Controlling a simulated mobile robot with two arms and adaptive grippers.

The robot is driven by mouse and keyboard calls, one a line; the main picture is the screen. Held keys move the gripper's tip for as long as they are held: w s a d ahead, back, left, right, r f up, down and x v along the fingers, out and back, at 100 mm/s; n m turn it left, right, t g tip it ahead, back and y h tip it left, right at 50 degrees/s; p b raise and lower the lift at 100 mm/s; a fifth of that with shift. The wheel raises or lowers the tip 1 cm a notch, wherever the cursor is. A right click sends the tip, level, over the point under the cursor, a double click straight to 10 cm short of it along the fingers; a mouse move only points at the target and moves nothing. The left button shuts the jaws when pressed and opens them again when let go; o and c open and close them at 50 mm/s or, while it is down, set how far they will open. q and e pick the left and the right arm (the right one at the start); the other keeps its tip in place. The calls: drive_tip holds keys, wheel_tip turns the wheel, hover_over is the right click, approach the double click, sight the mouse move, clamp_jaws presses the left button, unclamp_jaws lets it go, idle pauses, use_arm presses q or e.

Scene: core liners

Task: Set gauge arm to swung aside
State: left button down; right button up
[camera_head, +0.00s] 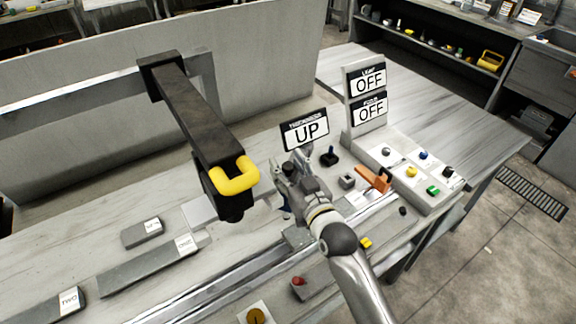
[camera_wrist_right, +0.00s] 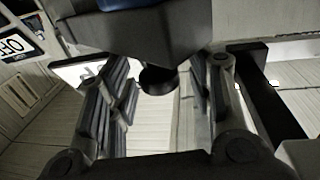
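A sign (camera_head: 305,131) reads "UP" under a small heading that seems to say thickness. My right gripper (camera_head: 290,176) is just below this sign in the head view and hides what stands there, so I cannot clearly make out a gauge arm. In the right wrist view my gripper's fingers (camera_wrist_right: 165,100) stand apart. A dark rounded knob (camera_wrist_right: 158,80) under a dark block (camera_wrist_right: 145,35) shows between them, with gaps on both sides. A large dark arm with a yellow handle (camera_head: 233,177) reaches over the bench to the left. My left gripper is not in view.
Two signs (camera_head: 367,95) read "OFF" above a panel (camera_head: 425,200) of coloured knobs. An orange piece (camera_head: 374,178) and a black lever (camera_head: 330,157) stand right of my gripper. A metal rail (camera_head: 222,288) crosses the bench. Grey blocks (camera_head: 142,232) lie at the left.

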drive_tip(key=shift+s+d+f, duration=0.1)
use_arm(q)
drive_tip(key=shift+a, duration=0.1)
use_arm(e)
drive_tip(key=v, duration=1.1)
drive_tip(key=shift+s, duration=0.4)
drive_tip(key=shift+d, duration=0.1)
